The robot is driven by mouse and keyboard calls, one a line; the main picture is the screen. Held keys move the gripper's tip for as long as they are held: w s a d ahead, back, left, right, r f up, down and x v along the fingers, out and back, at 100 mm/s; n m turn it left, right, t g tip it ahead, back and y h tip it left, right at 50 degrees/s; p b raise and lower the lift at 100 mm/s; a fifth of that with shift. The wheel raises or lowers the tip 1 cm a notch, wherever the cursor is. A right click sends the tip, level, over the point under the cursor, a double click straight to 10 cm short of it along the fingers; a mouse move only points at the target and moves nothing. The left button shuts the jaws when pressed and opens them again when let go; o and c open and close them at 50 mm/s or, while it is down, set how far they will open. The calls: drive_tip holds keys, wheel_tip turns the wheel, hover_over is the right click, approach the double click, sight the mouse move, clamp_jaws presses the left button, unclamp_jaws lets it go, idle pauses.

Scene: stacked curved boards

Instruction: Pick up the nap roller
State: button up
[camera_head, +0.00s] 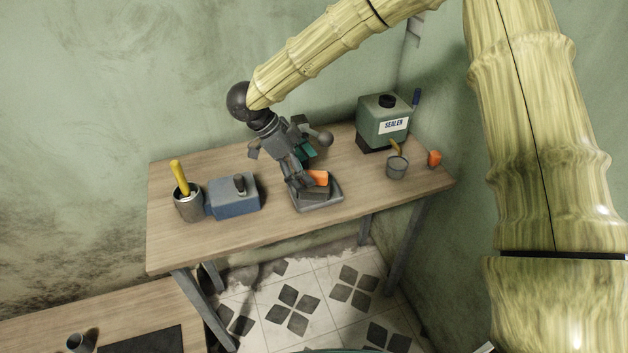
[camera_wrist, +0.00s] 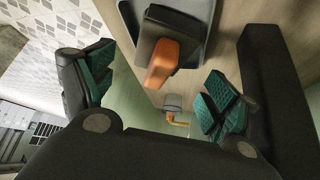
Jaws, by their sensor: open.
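A tool with an orange handle (camera_wrist: 174,62) and a dark block-like head (camera_wrist: 158,29) lies at a grey tray (camera_head: 318,197) on the workbench; it looks like the nap roller. In the head view its orange part (camera_head: 318,178) shows beside my gripper (camera_head: 301,174). In the wrist view my gripper (camera_wrist: 162,90) is open, with a green-padded finger on each side of the orange handle. The fingers do not visibly touch it; the exact gap in depth cannot be told. My gripper hides part of the tray and tool in the head view.
On the workbench (camera_head: 245,228) a blue box (camera_head: 235,198) and a metal cup with a yellow handle (camera_head: 188,205) stand left. The sealer container (camera_head: 383,122), a small grey cup (camera_head: 397,168) and an orange object (camera_head: 434,158) stand right. The front middle is clear.

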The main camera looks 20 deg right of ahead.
sight(309, 173)
drive_tip(key=x, duration=0.4)
drive_tip(key=shift+d+f, duration=0.1)
drive_tip(key=shift+f, duration=0.05)
drive_tip(key=c, duration=1.4)
drive_tip(key=shift+o, duration=0.2)
